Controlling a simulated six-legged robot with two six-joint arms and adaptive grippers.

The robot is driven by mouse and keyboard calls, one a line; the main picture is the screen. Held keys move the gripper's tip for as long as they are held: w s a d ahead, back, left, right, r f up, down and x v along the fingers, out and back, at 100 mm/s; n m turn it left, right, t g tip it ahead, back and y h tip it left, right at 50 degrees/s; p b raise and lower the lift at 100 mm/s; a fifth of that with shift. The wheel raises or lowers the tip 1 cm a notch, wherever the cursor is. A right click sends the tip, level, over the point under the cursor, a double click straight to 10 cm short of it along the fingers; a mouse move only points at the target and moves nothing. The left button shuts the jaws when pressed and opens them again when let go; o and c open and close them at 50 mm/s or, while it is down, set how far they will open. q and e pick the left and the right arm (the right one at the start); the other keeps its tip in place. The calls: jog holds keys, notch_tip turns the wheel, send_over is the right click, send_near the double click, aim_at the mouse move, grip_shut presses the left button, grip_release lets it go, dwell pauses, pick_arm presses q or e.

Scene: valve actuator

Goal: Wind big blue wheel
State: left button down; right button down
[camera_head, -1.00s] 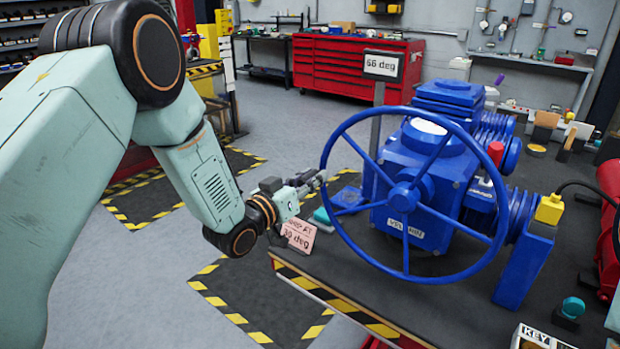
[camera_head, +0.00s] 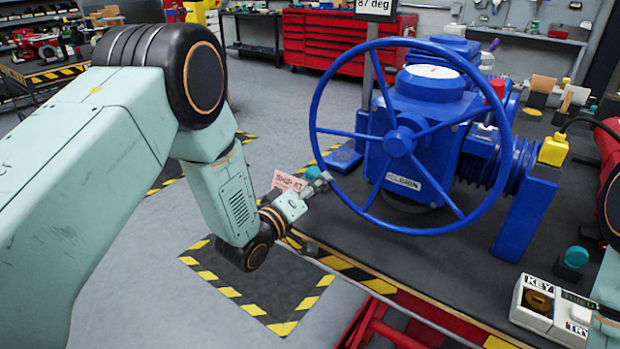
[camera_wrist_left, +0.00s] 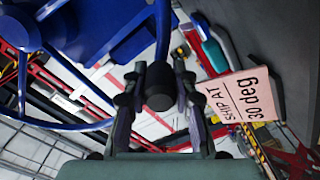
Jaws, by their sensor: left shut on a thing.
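The big blue wheel (camera_head: 445,228) stands upright on the front of the blue valve actuator (camera_head: 425,150). A sign (camera_head: 376,7) behind the actuator reads 87 deg, cut off at the top. A pink card (camera_head: 288,181) stands behind my left gripper; in the left wrist view the card (camera_wrist_left: 247,95) reads SHIP AT 30 deg. My right gripper does not show clearly.
The actuator sits on a dark bench with a striped edge (camera_head: 345,268). A box marked KEY and TRY (camera_head: 538,305) and a teal button (camera_head: 575,257) are at the right. A red tool cabinet (camera_head: 335,45) stands behind. The floor at left is open.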

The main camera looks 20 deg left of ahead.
pick_arm(q)
jog(key=shift+s+d+f, duration=0.25)
jog(key=shift+d+f, duration=0.45)
jog(key=shift+f, duration=0.1)
jog(key=c, duration=1.1)
grip_release()
jog(key=shift+o, duration=0.2)
jog(key=shift+a+r, duration=0.1)
jog(key=v, duration=1.2)
